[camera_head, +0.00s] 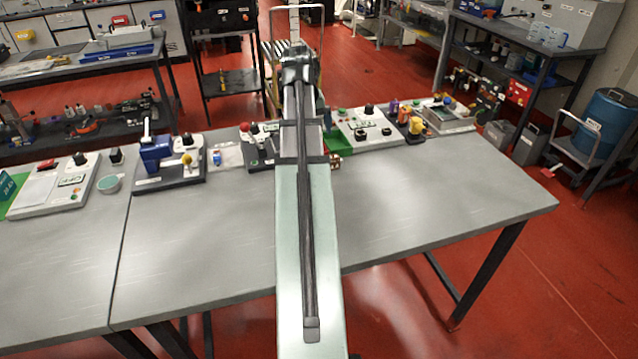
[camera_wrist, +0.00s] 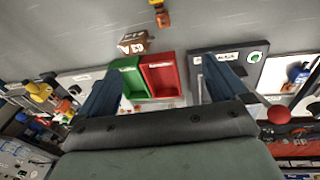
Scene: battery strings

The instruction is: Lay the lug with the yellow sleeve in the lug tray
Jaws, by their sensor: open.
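My gripper (camera_wrist: 160,70) is open and empty, with its two dark blue fingers wide apart in the wrist view. A green bin (camera_wrist: 127,75) and a red bin (camera_wrist: 161,72) stand side by side between the fingers. Their labels are too small to read, so I cannot tell which tray is the lug tray. A small orange and yellow piece (camera_wrist: 161,14) lies on the bench at the top edge; it may be the lug with the yellow sleeve, but I cannot be sure. In the head view my arm hides the gripper and most of this area.
A brown block marked 63A (camera_wrist: 133,42) lies beside the green bin. A dark device (camera_wrist: 253,57) stands at the right finger. In the head view, devices such as the blue one (camera_head: 155,155) line the bench's back edge; the front of the bench (camera_head: 430,195) is clear.

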